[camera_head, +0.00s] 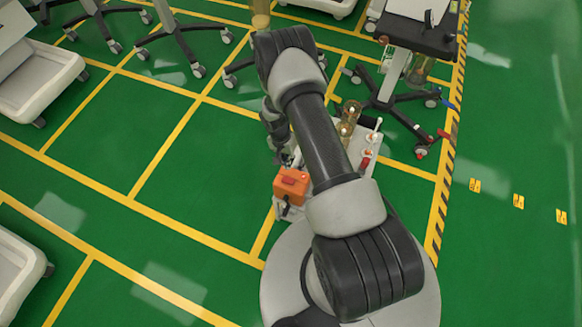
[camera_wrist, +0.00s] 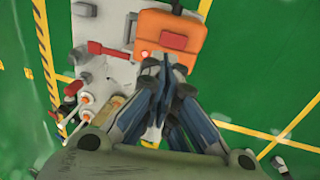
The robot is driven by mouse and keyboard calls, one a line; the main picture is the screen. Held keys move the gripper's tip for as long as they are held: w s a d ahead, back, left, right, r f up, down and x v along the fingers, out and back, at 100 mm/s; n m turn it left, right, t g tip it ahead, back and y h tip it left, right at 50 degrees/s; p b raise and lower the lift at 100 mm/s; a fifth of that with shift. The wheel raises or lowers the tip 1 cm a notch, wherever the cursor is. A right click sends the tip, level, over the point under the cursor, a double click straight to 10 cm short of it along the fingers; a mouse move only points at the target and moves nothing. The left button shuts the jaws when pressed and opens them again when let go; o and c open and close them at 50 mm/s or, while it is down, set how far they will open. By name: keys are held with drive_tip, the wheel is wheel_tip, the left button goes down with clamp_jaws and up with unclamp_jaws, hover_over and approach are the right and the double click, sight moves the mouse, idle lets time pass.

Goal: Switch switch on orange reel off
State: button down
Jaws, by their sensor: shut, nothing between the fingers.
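The orange reel (camera_head: 291,185) sits on a low white unit beside my base, in the head view just left of my arm. In the wrist view the orange reel (camera_wrist: 171,43) is at the top centre, with a red switch (camera_wrist: 174,40) on its face. The switch also shows as a red patch in the head view (camera_head: 292,180). My gripper (camera_wrist: 174,62) is shut and empty, its fingertips by the lower edge of the reel, below the switch in the picture. I cannot tell whether they touch the reel. The arm hides most of my gripper in the head view.
A red lever (camera_wrist: 108,50) lies left of the reel on the white panel (camera_wrist: 112,22). Brass-coloured cylinders (camera_head: 348,118) stand behind the reel. A wheeled cart (camera_head: 409,40) is at the upper right.

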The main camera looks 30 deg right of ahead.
sight(294, 181)
drive_tip(key=f+b, duration=0.1)
drive_tip(key=f, duration=0.3)
drive_tip(key=s+f+b, duration=0.1)
drive_tip(key=f, duration=0.3)
drive_tip(key=d+f+b, duration=0.1)
drive_tip(key=f, duration=0.3)
drive_tip(key=shift+s+d+f+b, duration=0.1)
drive_tip(key=shift+s+f+b, duration=0.15)
drive_tip(key=shift+s+b, duration=0.1)
drive_tip(key=shift+f, duration=0.1)
